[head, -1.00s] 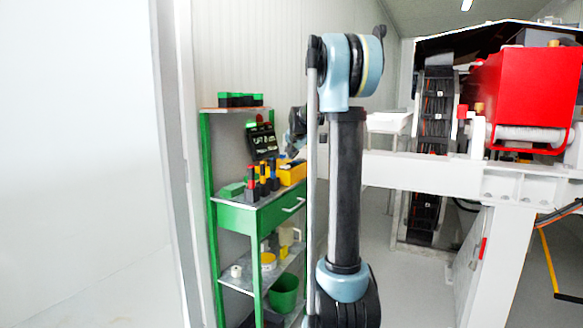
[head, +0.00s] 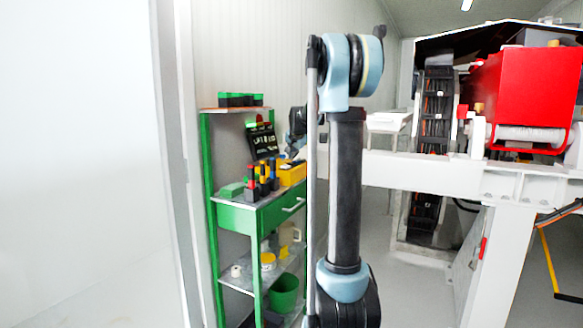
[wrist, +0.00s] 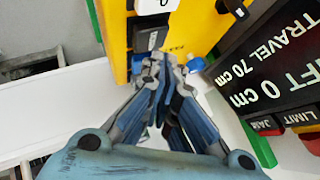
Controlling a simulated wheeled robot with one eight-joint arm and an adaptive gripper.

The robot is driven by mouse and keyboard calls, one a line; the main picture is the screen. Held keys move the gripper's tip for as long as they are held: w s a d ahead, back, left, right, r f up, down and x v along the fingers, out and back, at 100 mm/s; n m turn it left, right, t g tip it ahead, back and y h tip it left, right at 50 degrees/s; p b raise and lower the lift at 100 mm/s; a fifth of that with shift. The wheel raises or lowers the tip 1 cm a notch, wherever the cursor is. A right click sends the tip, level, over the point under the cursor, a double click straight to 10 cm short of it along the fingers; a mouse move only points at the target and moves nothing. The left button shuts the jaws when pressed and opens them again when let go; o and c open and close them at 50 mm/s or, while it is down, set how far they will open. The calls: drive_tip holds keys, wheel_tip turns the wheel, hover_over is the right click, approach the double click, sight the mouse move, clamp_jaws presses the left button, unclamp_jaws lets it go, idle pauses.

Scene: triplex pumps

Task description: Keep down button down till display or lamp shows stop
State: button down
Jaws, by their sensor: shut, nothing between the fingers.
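In the wrist view, a yellow control box (wrist: 196,24) carries dark buttons in a row. My gripper (wrist: 157,64) is shut and empty, its fingertips at the lower edge of one dark button (wrist: 149,40). They look to touch it, but I cannot tell how far it is pressed. The black display (wrist: 275,62) at right reads "LIFT 0 cm", its first letter cut off, and "TRAVEL 70 cm". Labels JAM and LIMIT stand along its lower edge; no stop word shows. In the head view, the display (head: 263,142) stands above the yellow box (head: 292,173); my gripper's tips are hidden.
A green shelf unit (head: 238,216) holds the box, several dark red, yellow and blue-marked items (head: 262,178) and a green bucket (head: 284,293). A white beam frame (head: 425,175) and a red machine (head: 522,90) stand at right. The white wall is at left.

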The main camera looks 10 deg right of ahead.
drive_tip(key=shift+f, duration=0.9)
idle(1.1)
drive_tip(key=shift+r, duration=0.2)
idle(2.7)
drive_tip(key=shift+r, duration=0.75)
drive_tip(key=shift+r, duration=0.15)
drive_tip(key=shift+r, duration=2.4)
drive_tip(key=s+f+n+g, duration=0.15)
drive_tip(key=s+f, duration=0.25)
drive_tip(key=s, duration=0.7)
drive_tip(key=s+f+n+g, duration=0.15)
drive_tip(key=s+f, duration=0.25)
drive_tip(key=s, duration=0.6)
drive_tip(key=s+f+n+g, duration=0.15)
drive_tip(key=s+f, duration=0.25)
drive_tip(key=s, duration=0.7)
drive_tip(key=s+f+n+g, duration=0.1)
drive_tip(key=s+f+n, duration=0.1)
drive_tip(key=s+f, duration=0.7)
drive_tip(key=s+f+n+g, duration=0.1)
drive_tip(key=s+f+n, duration=0.1)
drive_tip(key=s+f, duration=0.7)
drive_tip(key=s, duration=0.6)
drive_tip(key=shift+s+a+n, duration=0.15)
drive_tip(key=shift+a+n, duration=0.15)
drive_tip(key=shift+n, duration=0.05)
